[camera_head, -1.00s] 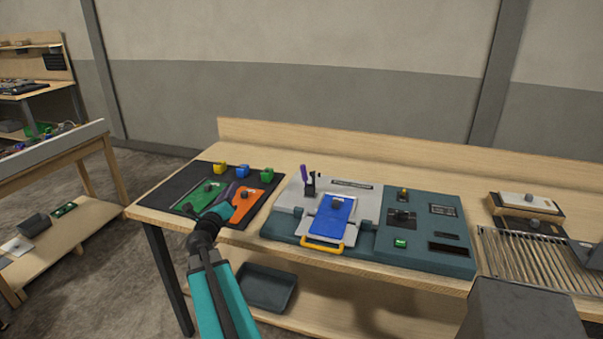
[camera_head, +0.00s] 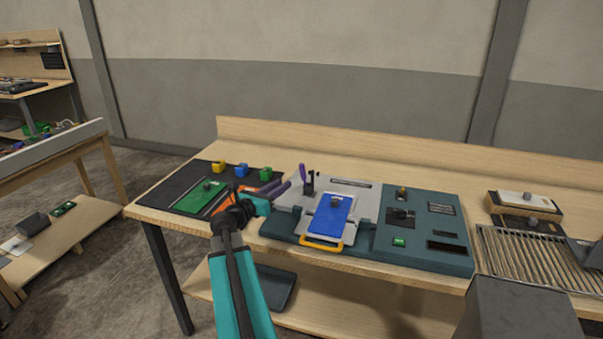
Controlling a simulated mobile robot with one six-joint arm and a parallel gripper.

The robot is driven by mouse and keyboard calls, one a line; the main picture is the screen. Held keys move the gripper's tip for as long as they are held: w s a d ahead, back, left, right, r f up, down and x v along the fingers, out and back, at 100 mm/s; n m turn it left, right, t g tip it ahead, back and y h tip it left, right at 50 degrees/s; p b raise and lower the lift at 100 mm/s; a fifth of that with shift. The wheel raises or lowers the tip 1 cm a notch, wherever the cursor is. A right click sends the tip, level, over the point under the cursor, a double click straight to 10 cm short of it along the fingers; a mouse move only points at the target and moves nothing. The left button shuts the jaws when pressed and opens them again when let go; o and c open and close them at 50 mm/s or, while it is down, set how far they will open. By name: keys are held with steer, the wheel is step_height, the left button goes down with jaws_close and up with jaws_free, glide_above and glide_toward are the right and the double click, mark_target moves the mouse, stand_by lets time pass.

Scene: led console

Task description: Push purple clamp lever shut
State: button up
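The purple clamp lever (camera_head: 302,172) stands upright, tilted slightly left, at the back left of the grey console fixture. Its dark clamp base (camera_head: 310,189) sits beneath it. A blue board (camera_head: 331,215) with a dark knob lies on the fixture in front, with a yellow handle (camera_head: 321,243) at the front edge. My gripper (camera_head: 278,188) is just left of the lever and points right toward it, apart from it as far as I can see. Its fingers are small in this view and overlap the mat, so their opening is unclear.
A teal control panel (camera_head: 425,255) adjoins the fixture's right. The bench's back strip is clear.

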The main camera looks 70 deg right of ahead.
mark_target(303, 179)
steer(key=shift+p+x, duration=2.2)
steer(key=shift+x, duration=4.55)
